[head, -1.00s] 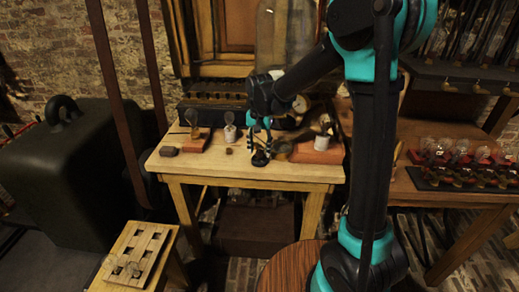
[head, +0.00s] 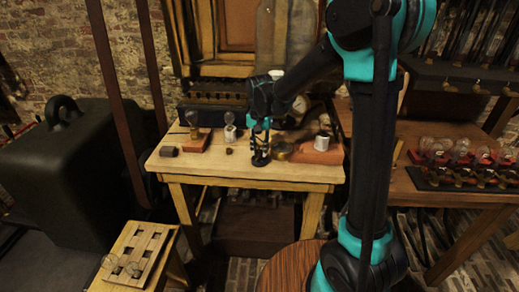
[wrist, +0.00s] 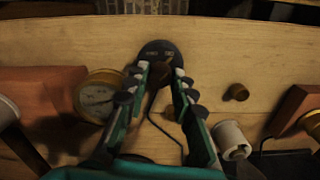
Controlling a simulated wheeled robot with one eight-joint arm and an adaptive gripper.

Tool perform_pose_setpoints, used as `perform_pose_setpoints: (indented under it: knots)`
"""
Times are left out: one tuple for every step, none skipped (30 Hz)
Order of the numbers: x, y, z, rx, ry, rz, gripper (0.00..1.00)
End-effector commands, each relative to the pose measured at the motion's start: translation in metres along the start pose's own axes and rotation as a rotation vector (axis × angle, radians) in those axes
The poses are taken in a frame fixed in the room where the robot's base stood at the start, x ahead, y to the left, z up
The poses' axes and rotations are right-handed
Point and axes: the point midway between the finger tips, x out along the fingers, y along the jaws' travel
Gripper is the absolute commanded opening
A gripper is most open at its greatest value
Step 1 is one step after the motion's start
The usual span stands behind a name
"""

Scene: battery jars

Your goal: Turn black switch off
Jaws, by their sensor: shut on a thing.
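The black switch (wrist: 157,50) has a round dark base with small pale labels on its face, and it sits on the wooden table. In the head view the switch (head: 260,161) stands at the table's front middle. My gripper (wrist: 161,75) points down over it, its two fingers on either side of a brownish lever at the switch's middle. The fingers are shut on the switch; the pads partly hide the lever, so its exact position is unclear. In the head view my gripper (head: 261,146) reaches down to the switch from above.
A brass gauge (wrist: 100,95) lies close to the left finger. A white cylinder (wrist: 230,139) and a small brown knob (wrist: 236,92) are to the right. A black wire runs from the switch under my gripper. Reddish wooden blocks (head: 315,153) flank the area.

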Motion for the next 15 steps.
perform_pose_setpoints:
  knots:
    - [-0.0001, 0.0000, 0.0000, -0.015, 0.000, 0.000, 0.00]
    - [-0.0001, 0.0000, 0.0000, -0.027, 0.000, 0.000, 0.00]
    - [-0.0002, 0.0000, 0.0000, -0.045, 0.000, 0.000, 0.00]
    - [-0.0002, 0.0000, 0.0000, -0.061, 0.000, 0.000, 0.00]
    - [-0.0002, 0.0000, -0.0001, -0.079, 0.000, 0.000, 0.00]
    - [-0.0002, 0.0000, -0.0001, -0.104, 0.000, 0.000, 0.00]
    - [-0.0002, 0.0000, 0.0000, -0.126, 0.000, 0.000, 0.00]
    - [-0.0002, 0.0000, -0.0001, -0.149, 0.000, 0.000, 0.00]
    - [-0.0002, 0.0000, -0.0001, -0.182, 0.000, 0.000, 0.00]
    - [-0.0002, 0.0000, -0.0001, -0.207, 0.000, 0.000, 0.00]
    - [-0.0002, 0.0001, -0.0001, -0.233, 0.000, 0.000, 0.00]
    - [-0.0002, 0.0001, -0.0001, -0.270, 0.000, 0.000, 0.00]
    - [-0.0002, 0.0001, -0.0001, -0.298, 0.000, 0.000, 0.00]
    - [-0.0002, 0.0001, -0.0001, -0.327, 0.000, 0.000, 0.00]
    - [-0.0002, 0.0001, -0.0001, -0.365, 0.000, 0.000, 0.00]
